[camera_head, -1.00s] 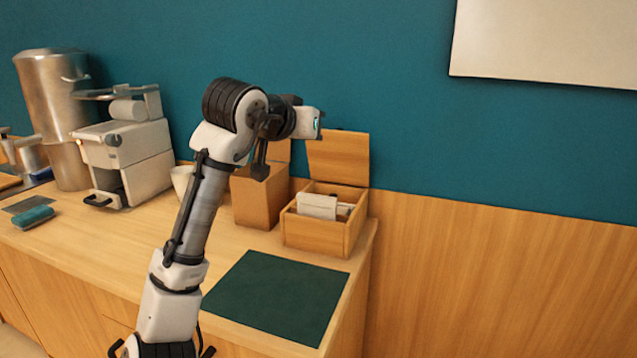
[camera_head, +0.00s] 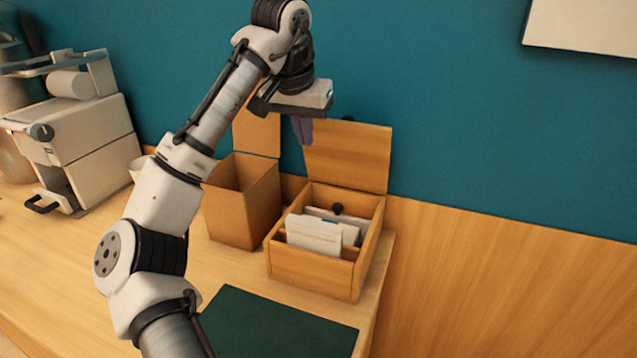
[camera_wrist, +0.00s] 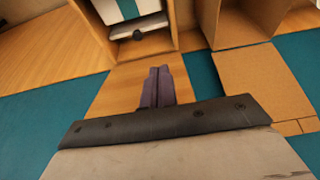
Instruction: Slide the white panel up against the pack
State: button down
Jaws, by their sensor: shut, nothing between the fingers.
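The white panel (camera_wrist: 140,26) has a dark round knob (camera_wrist: 137,36) and stands upright in the back part of an open wooden box; its top edge shows in the head view (camera_head: 317,211). The pack (camera_head: 312,236) of white cards stands in front of it; a teal stripe shows on it in the wrist view (camera_wrist: 127,8). I cannot tell the exact gap between panel and pack. My gripper (camera_head: 303,142) is shut and empty, its fingers pointing down above and behind the box, apart from the panel. The fingers also show in the wrist view (camera_wrist: 158,87), in front of the raised lid.
The wooden box (camera_head: 312,276) has its lid (camera_head: 349,155) raised behind it against the teal wall. A taller open wooden box (camera_head: 241,212) stands to its left. A dark green mat (camera_head: 279,325) lies in front. A coffee machine (camera_head: 75,137) stands at far left.

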jog(key=p+x, duration=0.1)
jog(key=x, duration=1.9)
